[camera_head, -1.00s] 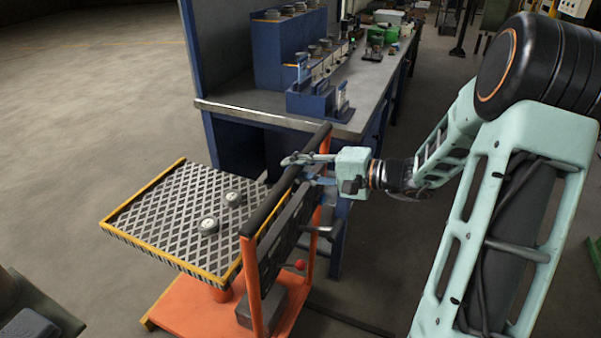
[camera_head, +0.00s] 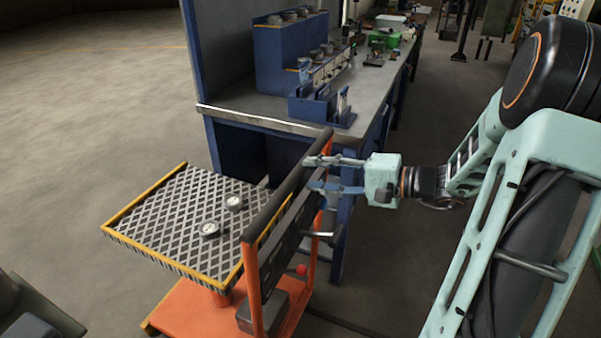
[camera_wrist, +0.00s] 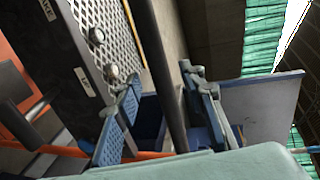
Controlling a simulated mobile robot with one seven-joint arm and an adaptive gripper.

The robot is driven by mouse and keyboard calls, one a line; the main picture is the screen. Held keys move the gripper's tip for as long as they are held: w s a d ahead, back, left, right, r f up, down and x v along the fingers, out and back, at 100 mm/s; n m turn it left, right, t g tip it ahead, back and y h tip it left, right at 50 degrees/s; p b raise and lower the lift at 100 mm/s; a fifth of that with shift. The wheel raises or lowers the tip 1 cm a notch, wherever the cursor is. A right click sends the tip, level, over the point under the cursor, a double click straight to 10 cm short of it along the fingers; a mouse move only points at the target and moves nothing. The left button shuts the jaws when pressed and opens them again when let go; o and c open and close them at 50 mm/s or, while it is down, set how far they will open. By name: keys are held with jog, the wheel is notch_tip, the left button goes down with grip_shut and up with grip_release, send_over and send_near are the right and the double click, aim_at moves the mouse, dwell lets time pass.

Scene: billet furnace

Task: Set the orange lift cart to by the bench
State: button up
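The orange lift cart (camera_head: 188,308) stands on the floor at lower left centre in the head view. Its raised patterned deck (camera_head: 160,228) has yellow edges, and its upright frame with a dark push bar (camera_head: 280,200) faces my arm. The blue bench (camera_head: 245,112) with a grey top is just behind the cart, close to the frame's far end. My gripper (camera_head: 314,173) is at the far end of the push bar. In the wrist view, the bar (camera_wrist: 163,60) runs between the spread fingers (camera_wrist: 163,80), with gaps visible on both sides. The gripper is open.
Two round dial gauges (camera_head: 210,229) lie on the deck. The bench carries a blue stepped rack (camera_head: 285,55), small fixtures and a green box (camera_head: 384,38). Open floor (camera_head: 90,120) lies left of the cart, and more lies right of the bench.

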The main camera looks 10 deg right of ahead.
jog(key=v, duration=0.6)
jog(key=shift+s, duration=0.1)
